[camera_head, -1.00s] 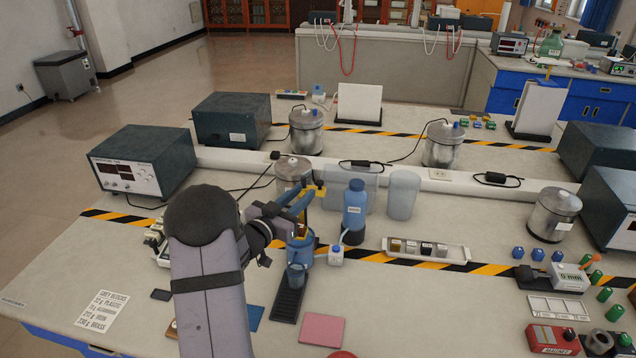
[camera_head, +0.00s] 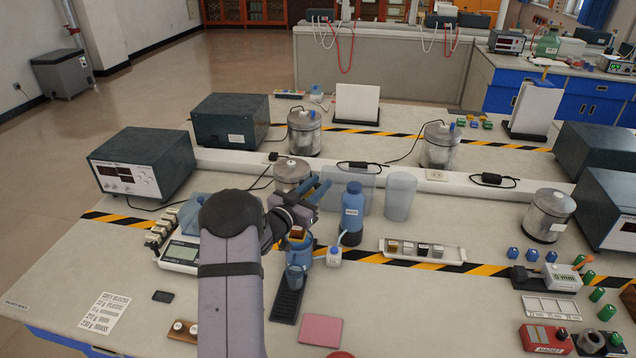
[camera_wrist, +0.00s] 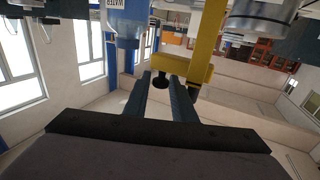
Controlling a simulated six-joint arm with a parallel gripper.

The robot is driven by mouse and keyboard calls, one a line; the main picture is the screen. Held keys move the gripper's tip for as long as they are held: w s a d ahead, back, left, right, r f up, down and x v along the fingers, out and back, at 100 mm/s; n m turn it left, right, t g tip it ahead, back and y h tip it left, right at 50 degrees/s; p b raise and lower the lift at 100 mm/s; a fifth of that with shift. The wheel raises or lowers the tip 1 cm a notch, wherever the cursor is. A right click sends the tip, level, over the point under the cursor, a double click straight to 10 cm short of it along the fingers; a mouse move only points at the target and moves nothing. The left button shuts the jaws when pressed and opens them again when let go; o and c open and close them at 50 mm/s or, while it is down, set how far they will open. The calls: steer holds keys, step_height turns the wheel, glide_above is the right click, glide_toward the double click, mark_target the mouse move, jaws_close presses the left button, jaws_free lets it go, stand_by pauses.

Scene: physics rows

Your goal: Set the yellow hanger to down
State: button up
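The yellow hanger (camera_wrist: 205,62) shows in the wrist view as a yellow upright with a short arm, a black knob (camera_wrist: 160,82) at the arm's end. In the head view my arm and gripper hide most of it. My gripper (camera_head: 320,188) is above the blue stand (camera_head: 299,252); it also shows in the wrist view (camera_wrist: 160,85). Its two blue fingers are apart, with the knob between or just beyond their tips. I cannot tell whether they touch it.
A blue water bottle (camera_head: 352,214) stands just right of my gripper, with a clear container (camera_head: 400,196) beyond it. A metal calorimeter (camera_head: 291,172) is behind. A white scale (camera_head: 180,255) is left of my arm. A tray of small blocks (camera_head: 423,251) lies to the right.

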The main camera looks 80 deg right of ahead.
steer(key=shift+d, duration=0.15)
jaws_close()
step_height(320, 180, down, 5)
steer(key=b, duration=0.4)
steer(key=shift+f, duration=0.15)
jaws_free()
steer(key=shift+b+v, duration=1.25)
steer(key=shift+v, duration=2.4)
